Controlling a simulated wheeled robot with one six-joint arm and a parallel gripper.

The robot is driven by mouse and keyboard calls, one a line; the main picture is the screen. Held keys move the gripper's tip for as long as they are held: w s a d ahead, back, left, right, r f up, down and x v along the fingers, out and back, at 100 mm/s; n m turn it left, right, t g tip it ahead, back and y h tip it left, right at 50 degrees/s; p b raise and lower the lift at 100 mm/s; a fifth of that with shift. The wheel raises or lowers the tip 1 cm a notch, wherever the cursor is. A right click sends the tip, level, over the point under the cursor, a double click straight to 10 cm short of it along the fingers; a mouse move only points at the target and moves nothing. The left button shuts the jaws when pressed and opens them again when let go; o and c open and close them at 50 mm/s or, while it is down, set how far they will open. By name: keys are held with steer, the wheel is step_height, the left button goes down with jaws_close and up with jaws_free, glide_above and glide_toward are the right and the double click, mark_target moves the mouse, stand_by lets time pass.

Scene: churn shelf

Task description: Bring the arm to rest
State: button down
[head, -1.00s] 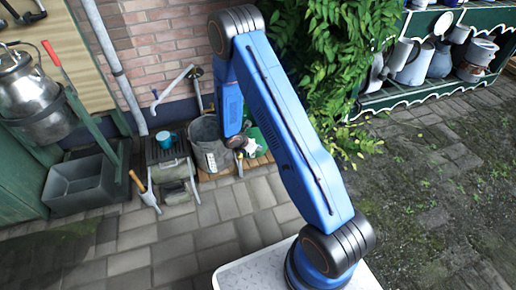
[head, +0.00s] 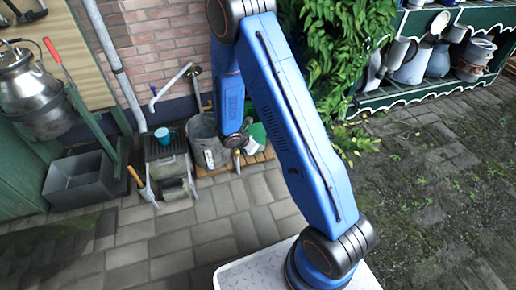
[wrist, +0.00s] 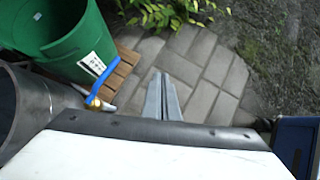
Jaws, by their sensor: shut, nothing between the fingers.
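My gripper (wrist: 165,98) is shut and empty in the wrist view, its two grey fingers together over bare paving. In the head view my blue arm rises from its base, bends at the top edge, and the forearm hangs down. The wrist is in front of the grey metal bucket and the wooden slats; the fingertips are hard to make out there. In the wrist view a green bucket (wrist: 62,32) is at the upper left and the grey metal bucket (wrist: 30,105) at the left edge, both beside the fingers and apart from them.
A blue-handled tap (wrist: 104,82) shows close to the buckets, left of the fingers. In the head view a teal cup (head: 162,135) stands on a small stand. A grey trough (head: 80,185), a metal churn (head: 35,95) and a green shelf (head: 430,90) stand around. Paving in front is clear.

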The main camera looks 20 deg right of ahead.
steer(key=shift+s+r, duration=0.35)
steer(key=shift+r, duration=0.1)
stand_by(0.3)
steer(key=s+d+r+m, duration=0.1)
steer(key=s+r+m, duration=0.3)
steer(key=r, duration=0.5)
steer(key=s+d+r+m+y, duration=0.1)
steer(key=s+d+r+m, duration=0.15)
steer(key=r, duration=0.55)
steer(key=s+d+r+m, duration=0.1)
steer(key=s+r+m, duration=0.35)
steer(key=r, duration=0.45)
steer(key=s+a+r+m+t+y, duration=0.1)
steer(key=s+a+r+m+y, duration=0.2)
steer(key=s+r, duration=0.4)
steer(key=s+a+r+m+t+y, duration=0.1)
steer(key=s+a+r+m+y, duration=0.2)
steer(key=s+r+m, duration=0.4)
steer(key=s+a, duration=0.1)
steer(key=s, duration=0.8)
steer(key=shift+a+r+m, duration=0.35)
steer(key=shift+m, duration=0.05)
